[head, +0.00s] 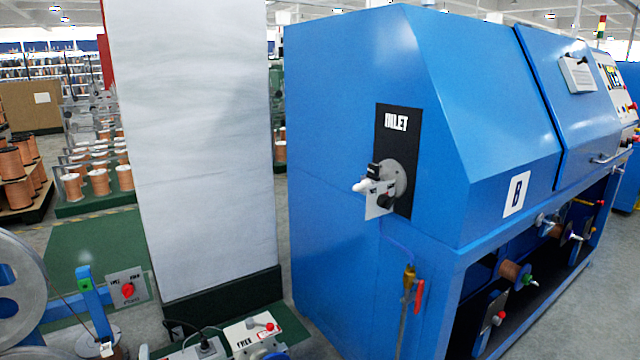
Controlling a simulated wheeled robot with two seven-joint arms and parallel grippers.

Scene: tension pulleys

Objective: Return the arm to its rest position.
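Neither of my arms nor grippers shows in the head view, so their pose and opening are hidden. A large blue machine (340,120) with a letter B label fills the middle and right. Its side has a black plate (392,120) marked INLET. A grey round fitting (398,178) with a white knob sits on that plate.
A pale grey pillar (195,140) with a dark base stands left of the machine. Copper spools (98,182) stand farther back. Grey floor shows at the lower right.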

